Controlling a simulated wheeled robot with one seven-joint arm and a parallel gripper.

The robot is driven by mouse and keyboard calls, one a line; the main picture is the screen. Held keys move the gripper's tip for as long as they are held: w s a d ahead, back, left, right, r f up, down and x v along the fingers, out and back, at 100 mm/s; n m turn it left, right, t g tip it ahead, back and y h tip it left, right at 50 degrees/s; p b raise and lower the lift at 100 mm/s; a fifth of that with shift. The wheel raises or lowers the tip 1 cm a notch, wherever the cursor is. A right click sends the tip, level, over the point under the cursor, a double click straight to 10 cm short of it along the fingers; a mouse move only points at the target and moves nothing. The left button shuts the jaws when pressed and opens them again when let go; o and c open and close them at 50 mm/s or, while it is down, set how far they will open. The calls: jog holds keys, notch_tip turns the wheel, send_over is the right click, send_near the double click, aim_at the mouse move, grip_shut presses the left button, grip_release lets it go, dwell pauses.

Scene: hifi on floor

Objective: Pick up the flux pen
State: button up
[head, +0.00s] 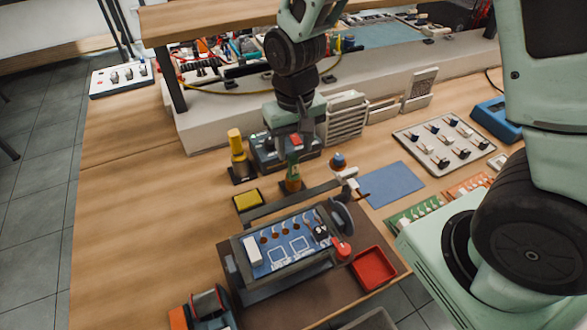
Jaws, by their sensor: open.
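My gripper (293,145) points down over the middle of the workbench, its fingers apart. Just below it, a slim upright green item (293,168), which looks like the flux pen, stands in a small brown holder (291,186). The fingertips are near its top, and I cannot tell whether they reach around it. Its upper end is partly hidden by the gripper.
A yellow-topped tool (236,142) stands left of the gripper, and a yellow sponge (248,200) lies nearby. A blue circuit board in a fixture (287,243) and a red tray (373,267) are in front. A dark instrument box (262,152) sits behind. A blue mat (391,184) lies right.

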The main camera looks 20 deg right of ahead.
aim_at(293, 156)
jog(key=shift+a+f+p, duration=0.1)
jog(key=shift+f+p, duration=0.4)
jog(key=shift+f, duration=2.6)
jog(key=shift+w, duration=0.1)
jog(key=c, duration=1)
